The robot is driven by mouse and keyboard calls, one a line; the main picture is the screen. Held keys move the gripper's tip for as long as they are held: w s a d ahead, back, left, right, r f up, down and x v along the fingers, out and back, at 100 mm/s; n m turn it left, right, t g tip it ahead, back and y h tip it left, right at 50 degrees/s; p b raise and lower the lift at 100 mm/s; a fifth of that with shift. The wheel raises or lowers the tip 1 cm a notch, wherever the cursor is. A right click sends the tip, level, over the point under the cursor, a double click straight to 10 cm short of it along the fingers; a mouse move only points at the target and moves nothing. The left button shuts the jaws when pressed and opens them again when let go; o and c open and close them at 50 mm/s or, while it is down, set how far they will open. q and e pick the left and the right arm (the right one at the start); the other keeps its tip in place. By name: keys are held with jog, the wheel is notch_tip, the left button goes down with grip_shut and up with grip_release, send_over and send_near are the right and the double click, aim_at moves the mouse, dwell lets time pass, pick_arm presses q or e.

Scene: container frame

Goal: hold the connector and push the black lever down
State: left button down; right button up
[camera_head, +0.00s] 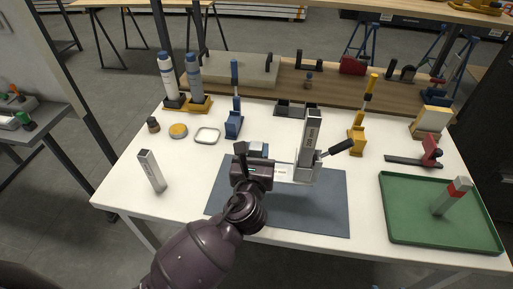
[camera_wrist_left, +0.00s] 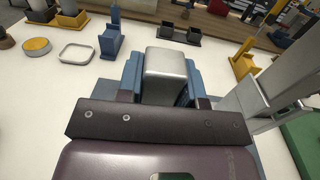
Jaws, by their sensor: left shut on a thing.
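My left gripper (camera_head: 257,150) reaches over the dark blue mat from the front. In the left wrist view my left gripper (camera_wrist_left: 163,80) is shut on a silver-grey block, the connector (camera_wrist_left: 166,62), between its blue finger pads. The connector's lower end is hidden by the gripper. Right of the gripper stands an upright grey press (camera_head: 310,140) with a dark printed face. The black lever (camera_head: 341,146) sticks out from its right side, tilted up to the right. Part of the press also shows at the right of the left wrist view (camera_wrist_left: 285,85). My right gripper is not in view.
A green tray (camera_head: 405,226) holding a grey piece with a red band is at the right. The white tabletop is clear at front left.

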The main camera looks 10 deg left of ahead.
pick_arm(q)
jog(key=shift+f+b, duration=0.5)
jog(key=shift+f, duration=0.6)
jog(key=shift+f+b, duration=1.1)
jog(key=shift+f, duration=0.85)
jog(key=shift+f+b, duration=0.3)
jog(key=shift+f, duration=0.2)
jog(key=shift+f+b, duration=0.4)
jog(key=shift+f, duration=0.3)
jog(key=shift+f+b, duration=0.35)
jog(key=shift+f, duration=0.25)
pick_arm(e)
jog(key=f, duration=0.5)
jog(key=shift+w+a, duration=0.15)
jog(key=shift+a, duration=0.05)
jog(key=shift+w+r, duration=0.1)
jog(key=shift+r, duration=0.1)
pick_arm(q)
jog(key=shift+f, duration=0.35)
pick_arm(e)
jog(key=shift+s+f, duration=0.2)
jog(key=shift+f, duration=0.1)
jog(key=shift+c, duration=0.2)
